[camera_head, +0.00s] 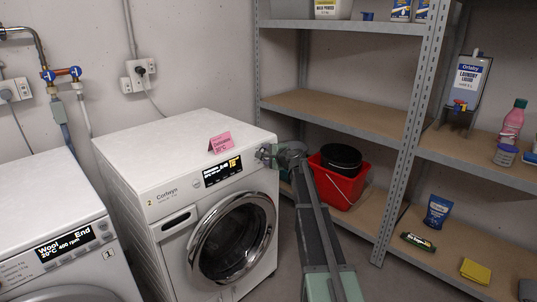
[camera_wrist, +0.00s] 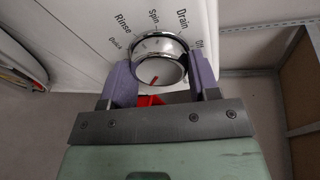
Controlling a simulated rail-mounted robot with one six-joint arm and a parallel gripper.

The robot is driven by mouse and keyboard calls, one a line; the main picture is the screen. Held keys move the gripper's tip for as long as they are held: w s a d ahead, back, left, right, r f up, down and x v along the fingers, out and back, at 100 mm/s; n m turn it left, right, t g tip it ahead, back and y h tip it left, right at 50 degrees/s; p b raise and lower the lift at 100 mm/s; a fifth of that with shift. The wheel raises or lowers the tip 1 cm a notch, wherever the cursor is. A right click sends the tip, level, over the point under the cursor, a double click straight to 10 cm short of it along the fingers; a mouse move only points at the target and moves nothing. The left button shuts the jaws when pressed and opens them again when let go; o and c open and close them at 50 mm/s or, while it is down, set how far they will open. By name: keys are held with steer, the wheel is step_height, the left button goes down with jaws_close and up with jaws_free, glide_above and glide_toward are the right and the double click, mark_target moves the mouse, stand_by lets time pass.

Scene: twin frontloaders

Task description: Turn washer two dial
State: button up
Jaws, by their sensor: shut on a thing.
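Washer two (camera_head: 180,190) is the white front loader marked "2" and "Cortego", with a lit black display (camera_head: 222,170) and a round chrome-ringed door (camera_head: 232,238). Its dial (camera_wrist: 160,62) is a chrome knob with a red pointer mark, ringed by the words Quick, Rinse, Spin, Drain and Off in the wrist view. My gripper (camera_wrist: 162,78) has one purple finger on each side of the dial and is shut on it. In the head view my gripper (camera_head: 266,154) is at the washer's upper right front corner and hides the dial.
Washer one (camera_head: 50,225) stands at the left, its display reading "Wool End". A pink note (camera_head: 220,143) stands on washer two. Metal shelving (camera_head: 412,130) is at the right, with a red bucket (camera_head: 338,188) on its lower shelf close to my arm.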

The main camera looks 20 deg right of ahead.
steer(key=shift+m, duration=0.6)
steer(key=o, duration=0.9)
steer(key=p+v, duration=0.3)
steer(key=v, duration=0.7)
steer(key=shift+s+d+r, duration=0.1)
steer(key=shift+s+r, duration=0.15)
steer(key=shift+s, duration=0.1)
